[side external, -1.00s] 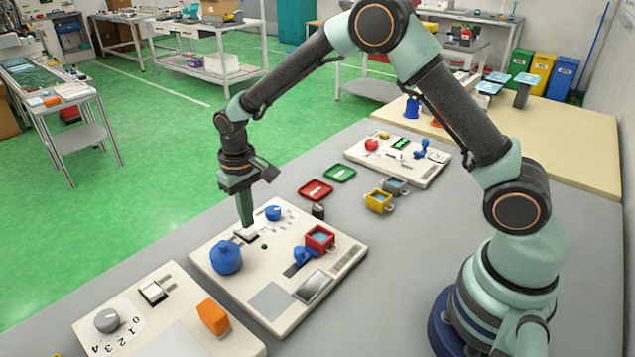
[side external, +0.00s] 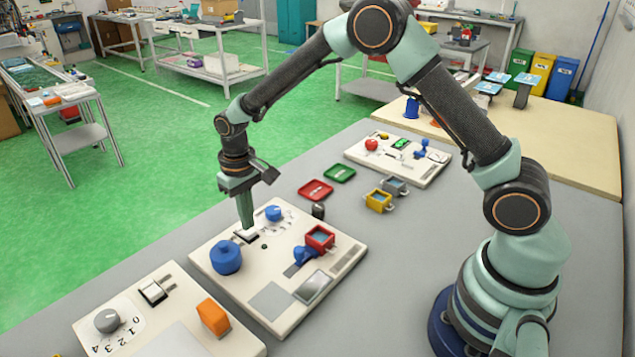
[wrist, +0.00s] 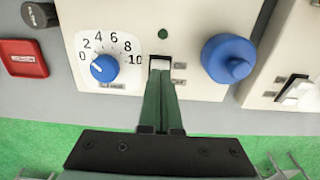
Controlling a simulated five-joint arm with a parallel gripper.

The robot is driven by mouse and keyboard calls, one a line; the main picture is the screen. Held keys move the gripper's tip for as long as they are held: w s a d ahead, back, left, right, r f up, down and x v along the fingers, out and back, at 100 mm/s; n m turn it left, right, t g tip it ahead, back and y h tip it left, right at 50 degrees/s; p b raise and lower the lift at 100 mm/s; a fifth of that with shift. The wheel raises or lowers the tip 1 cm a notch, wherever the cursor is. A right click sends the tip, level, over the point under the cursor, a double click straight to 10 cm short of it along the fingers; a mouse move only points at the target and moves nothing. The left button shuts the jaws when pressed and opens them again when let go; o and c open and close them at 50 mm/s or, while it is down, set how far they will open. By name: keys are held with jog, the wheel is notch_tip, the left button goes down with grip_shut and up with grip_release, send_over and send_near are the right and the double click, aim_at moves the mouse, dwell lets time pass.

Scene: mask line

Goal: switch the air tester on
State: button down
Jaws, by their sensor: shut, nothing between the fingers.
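The air tester is the middle cream panel (side external: 270,300) on the grey table. Its white rocker switch (wrist: 159,64) sits between a blue dial (wrist: 104,68) and a large blue knob (wrist: 228,58). A small dark green lamp (wrist: 162,34) is beyond the switch and looks unlit. My gripper (side external: 246,228) points down with its green fingertips at the switch; in the wrist view the fingers (wrist: 160,125) are together and empty, their tips at the switch's near edge. They partly hide the switch, so its position is hard to tell.
A second panel (side external: 180,345) with a grey dial and an orange block stands at the near left. A third panel (side external: 425,172) is farther back. A red tray (side external: 315,190), a green tray (side external: 340,173) and a yellow box (side external: 379,201) lie between panels.

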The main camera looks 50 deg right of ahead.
jog(key=shift+f, duration=0.75)
dwell(0.3)
jog(key=shift+r, duration=3.55)
jog(key=shift+r, duration=0.1)
notch_tip(320, 180, up, 7)
jog(key=t, duration=0.1)
send_over(249, 232)
jog(key=s+d, duration=0.3)
jog(key=s+d+r+t, duration=0.2)
jog(key=s+d+r, duration=0.1)
jog(key=s, duration=0.5)
jog(key=s+d+r+t, duration=0.2)
jog(key=s+d+r, duration=0.1)
jog(key=s, duration=0.4)
jog(key=shift+s+d+r+t, duration=0.2)
jog(key=shift+s+r+t, duration=0.15)
jog(key=shift+r, duration=0.25)
